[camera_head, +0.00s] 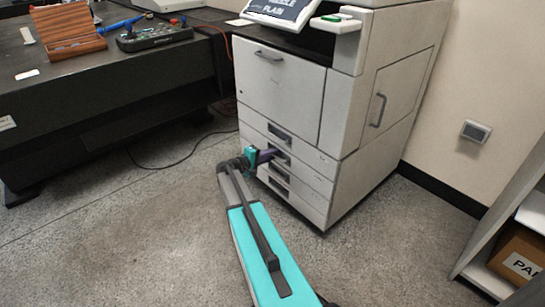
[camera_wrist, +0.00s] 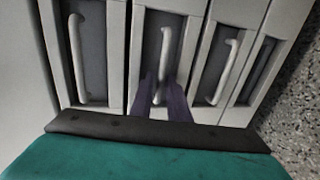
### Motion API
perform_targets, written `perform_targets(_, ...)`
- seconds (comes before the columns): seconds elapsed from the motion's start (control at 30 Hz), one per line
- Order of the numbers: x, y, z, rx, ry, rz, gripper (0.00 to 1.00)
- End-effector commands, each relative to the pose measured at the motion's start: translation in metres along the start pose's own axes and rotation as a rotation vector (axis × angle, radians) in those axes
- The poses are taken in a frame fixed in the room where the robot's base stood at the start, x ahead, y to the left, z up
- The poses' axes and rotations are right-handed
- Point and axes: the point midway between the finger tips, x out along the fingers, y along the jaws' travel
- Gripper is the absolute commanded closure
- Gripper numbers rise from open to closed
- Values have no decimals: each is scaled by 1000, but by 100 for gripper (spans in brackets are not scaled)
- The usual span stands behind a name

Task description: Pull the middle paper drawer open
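The drawer stack is in the lower front of a white copier. The upper paper drawer (camera_head: 310,151) shows above my gripper, with its recessed handle (camera_wrist: 76,60) at the left of the wrist view. The paper drawer at my gripper has a pale bar handle (camera_wrist: 164,45) in a dark recess. A lower drawer's handle (camera_wrist: 229,62) is to its right in the wrist view. The drawer fronts look flush. My gripper (camera_wrist: 161,82) has its two purple fingers apart, one on each side of the middle handle's near end. I cannot tell whether they touch it. In the head view, the gripper (camera_head: 272,154) partly hides this drawer.
A large closed front door (camera_head: 279,90) is above the drawers. A dark table (camera_head: 110,90) stands to the left, with a cable (camera_head: 175,160) on the floor. A shelf with a cardboard box (camera_head: 515,255) stands at right. Floor before the drawers is clear apart from my arm.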

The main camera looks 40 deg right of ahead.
Motion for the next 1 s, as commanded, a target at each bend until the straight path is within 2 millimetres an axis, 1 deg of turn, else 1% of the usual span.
perform_targets(0.1, 3, 0, 0, 0, 0, 0, 85)
perform_targets(0.37, 4, 0, 0, 0, 0, 0, 85)
perform_targets(0.43, 3, 0, 0, 0, 0, 0, 97)
perform_targets(0.47, 3, 0, 0, 0, 0, 0, 100)
perform_targets(1.0, 3, 0, 0, 0, 0, 0, 100)
